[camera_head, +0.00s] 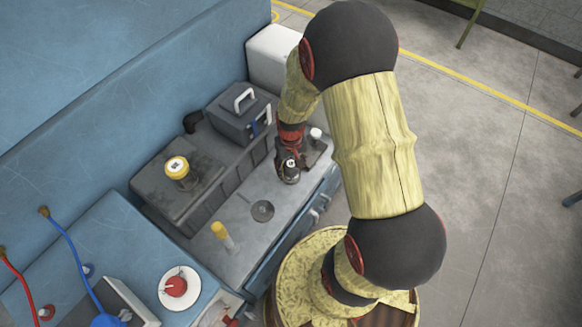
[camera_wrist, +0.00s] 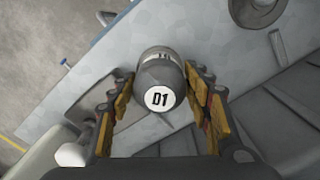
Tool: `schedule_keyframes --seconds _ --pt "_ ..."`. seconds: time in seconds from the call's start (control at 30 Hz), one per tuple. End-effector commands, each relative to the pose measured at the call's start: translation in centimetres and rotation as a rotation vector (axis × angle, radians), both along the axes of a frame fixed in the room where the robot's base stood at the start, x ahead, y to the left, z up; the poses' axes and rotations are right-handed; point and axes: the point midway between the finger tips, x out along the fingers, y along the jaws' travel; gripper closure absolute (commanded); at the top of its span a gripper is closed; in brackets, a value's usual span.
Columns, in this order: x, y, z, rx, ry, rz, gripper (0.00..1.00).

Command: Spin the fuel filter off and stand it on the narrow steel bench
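In the head view the canister (camera_head: 291,175) is at the grey bench top (camera_head: 245,205), below my gripper (camera_head: 289,157). In the wrist view my gripper (camera_wrist: 160,92) has one finger on each side of it, with a visible gap at the left finger. The gripper looks open around it; contact at the right finger is unclear. A yellow-topped cylinder (camera_head: 177,168) with a white label sits on a dark block (camera_head: 150,190). I cannot tell which of these is the fuel filter.
A yellow-handled item (camera_head: 222,233) and a round dark disc (camera_head: 262,211) are nearer the front. A small white-topped item (camera_head: 316,134) is right of the gripper. Blue cabinetry (camera_head: 120,255) lies left.

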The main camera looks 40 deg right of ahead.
Motion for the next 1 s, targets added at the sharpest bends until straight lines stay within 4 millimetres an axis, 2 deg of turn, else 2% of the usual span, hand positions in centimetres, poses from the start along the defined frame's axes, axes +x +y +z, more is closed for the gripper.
schedule_keyframes --seconds 0.6,0.67,0.77,1.0 --pt "0.00 0.00 0.00 0.000 0.000 0.000 0.87" --pt "-0.01 0.00 0.01 0.000 0.000 0.006 0.87" --pt "-0.03 0.01 0.05 0.000 0.001 0.069 0.87" --pt "0.00 0.01 0.07 0.000 0.000 0.359 0.87"
